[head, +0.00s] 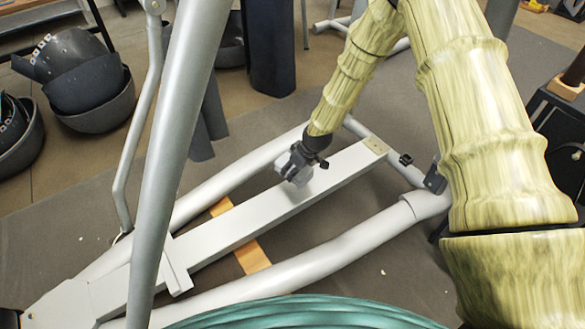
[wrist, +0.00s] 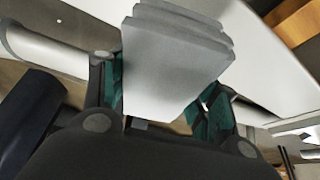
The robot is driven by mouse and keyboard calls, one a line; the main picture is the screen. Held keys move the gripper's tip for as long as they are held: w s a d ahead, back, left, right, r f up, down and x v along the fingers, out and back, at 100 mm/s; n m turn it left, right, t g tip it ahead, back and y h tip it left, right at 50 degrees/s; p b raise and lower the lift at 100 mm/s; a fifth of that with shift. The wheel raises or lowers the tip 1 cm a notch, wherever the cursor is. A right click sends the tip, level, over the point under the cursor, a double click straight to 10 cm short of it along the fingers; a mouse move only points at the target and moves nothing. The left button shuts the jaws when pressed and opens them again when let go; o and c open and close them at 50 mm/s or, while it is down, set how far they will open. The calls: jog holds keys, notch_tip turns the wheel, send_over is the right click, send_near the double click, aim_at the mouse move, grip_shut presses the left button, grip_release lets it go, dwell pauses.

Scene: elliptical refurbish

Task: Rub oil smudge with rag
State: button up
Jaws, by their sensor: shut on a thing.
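My gripper (head: 304,158) is shut on a folded grey rag (head: 293,172), just over the long white beam (head: 255,220) of the elliptical frame. In the wrist view the rag (wrist: 178,62) is a layered light-grey pad between the two green-padded fingers of my gripper (wrist: 165,88). The white beam (wrist: 262,62) lies behind it there. I cannot tell whether the rag touches the beam. No oil smudge can be made out for certain; the rag and gripper cover part of the beam. A small tan speckled patch (head: 376,146) is at the beam's far right end.
Grey tubes (head: 300,272) run on both sides of the beam, and a thick upright tube (head: 185,125) stands at the left. An orange-brown strip (head: 252,256) lies under the beam. Dark bins (head: 88,85) stand at the upper left. Open floor (head: 50,215) shows at the left.

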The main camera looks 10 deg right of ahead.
jog(key=b, duration=0.4)
send_over(292, 185)
jog(key=shift+s+d+f, duration=0.1)
jog(key=shift+d+f, duration=0.05)
jog(key=shift+f, duration=0.7)
jog(key=shift+s+d+f, duration=0.1)
jog(key=shift+f, duration=0.8)
jog(key=shift+s+d+f, duration=0.1)
jog(key=shift+d+f, duration=0.05)
jog(key=shift+f, duration=0.7)
jog(key=shift+f+b, duration=0.3)
jog(key=shift+f, duration=0.65)
jog(key=shift+w+d+r+p, duration=0.1)
jog(key=shift+w+d+p, duration=0.2)
jog(key=shift+d, duration=0.55)
jog(key=shift+w+d+r+p, duration=0.15)
jog(key=shift+w+d, duration=0.25)
jog(key=shift+d, duration=0.45)
jog(key=shift+d+f, duration=0.1)
jog(key=shift+d, duration=0.1)
jog(key=shift+f+p, duration=0.1)
jog(key=shift+p, duration=0.2)
jog(key=shift+a, duration=0.1)
